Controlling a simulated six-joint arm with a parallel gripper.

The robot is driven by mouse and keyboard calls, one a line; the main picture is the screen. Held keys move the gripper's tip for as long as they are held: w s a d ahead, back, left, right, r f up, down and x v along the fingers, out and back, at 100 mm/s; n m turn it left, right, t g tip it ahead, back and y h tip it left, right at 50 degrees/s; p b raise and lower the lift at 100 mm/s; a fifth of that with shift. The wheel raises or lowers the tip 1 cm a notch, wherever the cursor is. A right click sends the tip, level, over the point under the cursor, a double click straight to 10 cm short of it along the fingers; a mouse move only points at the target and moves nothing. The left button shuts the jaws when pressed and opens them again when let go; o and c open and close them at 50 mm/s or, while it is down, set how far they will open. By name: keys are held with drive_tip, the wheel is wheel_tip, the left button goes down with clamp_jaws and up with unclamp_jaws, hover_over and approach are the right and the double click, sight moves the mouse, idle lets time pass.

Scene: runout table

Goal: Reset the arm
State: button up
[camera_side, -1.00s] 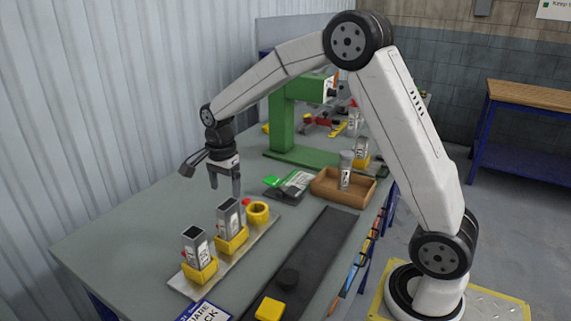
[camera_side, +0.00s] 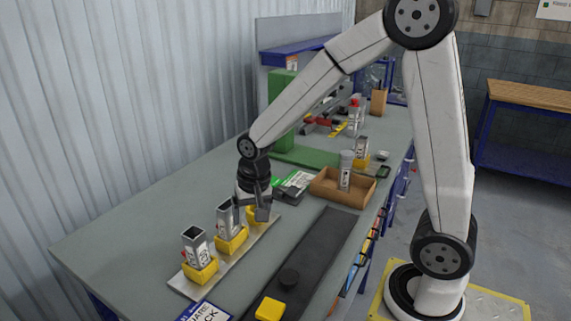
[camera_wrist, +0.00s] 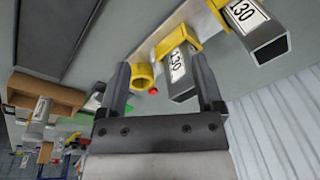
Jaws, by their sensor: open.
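My gripper (camera_side: 253,208) is open, over the back end of a metal strip (camera_side: 184,288) on the grey bench. In the wrist view, my gripper's two fingers (camera_wrist: 161,88) are apart. The middle square tube (camera_side: 224,217), in a yellow holder (camera_side: 232,242), appears between or just beyond them. A yellow ring (camera_wrist: 143,76) shows near the left finger; in the side view my gripper largely hides it. I cannot tell whether a finger touches the tube. Another square tube (camera_side: 194,246) stands in its yellow holder (camera_side: 200,272) at the strip's front end.
A cardboard tray (camera_side: 358,197) holding a grey cylinder (camera_side: 346,171) stands right of my gripper. A green machine (camera_side: 283,110) stands behind my arm. The bench's left side is clear.

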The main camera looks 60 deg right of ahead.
drive_tip(key=s+a+f+n+t, duration=0.1)
drive_tip(key=s+f+n, duration=0.1)
drive_tip(key=s+n, duration=0.5)
drive_tip(key=shift+s+a+f+n, duration=0.2)
drive_tip(key=shift+s+a+n, duration=0.2)
drive_tip(key=shift+s, duration=0.6)
